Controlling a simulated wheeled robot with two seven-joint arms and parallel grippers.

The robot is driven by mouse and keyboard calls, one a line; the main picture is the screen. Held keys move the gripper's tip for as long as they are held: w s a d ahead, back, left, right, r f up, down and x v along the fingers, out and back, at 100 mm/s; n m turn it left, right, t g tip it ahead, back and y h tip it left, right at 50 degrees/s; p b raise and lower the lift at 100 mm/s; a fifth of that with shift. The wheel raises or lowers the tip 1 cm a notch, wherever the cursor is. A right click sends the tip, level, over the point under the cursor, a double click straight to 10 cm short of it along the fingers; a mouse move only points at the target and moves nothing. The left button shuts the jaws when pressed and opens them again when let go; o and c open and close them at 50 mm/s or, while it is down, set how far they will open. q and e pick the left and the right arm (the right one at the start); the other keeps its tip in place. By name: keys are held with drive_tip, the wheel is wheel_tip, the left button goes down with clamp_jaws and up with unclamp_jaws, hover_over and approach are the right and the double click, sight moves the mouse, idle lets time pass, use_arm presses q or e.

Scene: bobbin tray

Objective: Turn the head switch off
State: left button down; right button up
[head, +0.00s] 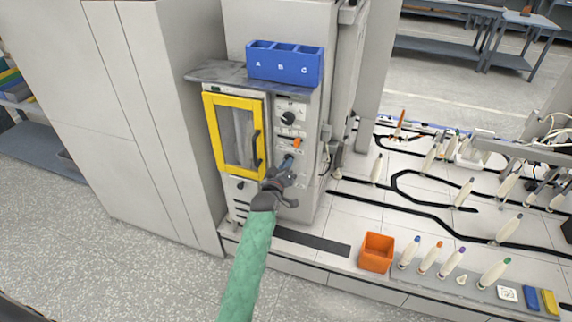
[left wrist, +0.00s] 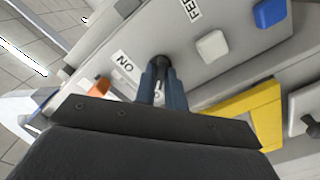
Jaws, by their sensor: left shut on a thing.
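My left gripper (head: 286,163) reaches up to the control panel (head: 289,107) of the machine, right of its yellow-framed door. In the left wrist view its two blue fingers (left wrist: 163,86) are shut on a small dark switch lever (left wrist: 162,65), which I take to be the head switch. An "ON" label (left wrist: 125,62) sits just left of the lever there. The fingers and the hand hide most of the switch in the head view. I cannot tell its exact setting. My right gripper is not in view.
Close by on the panel are a black knob (head: 288,118) and an orange knob (head: 297,142). A yellow-framed door (head: 212,135) with a dark handle is to the left. A blue bin (head: 285,77) stands on top. An orange box (head: 376,253) and several bobbins stand at the right.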

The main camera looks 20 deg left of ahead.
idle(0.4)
use_arm(q)
drive_tip(key=c, duration=1.5)
unclamp_jaws()
drive_tip(key=shift+o, duration=0.2)
drive_tip(key=shift+s, duration=0.1)
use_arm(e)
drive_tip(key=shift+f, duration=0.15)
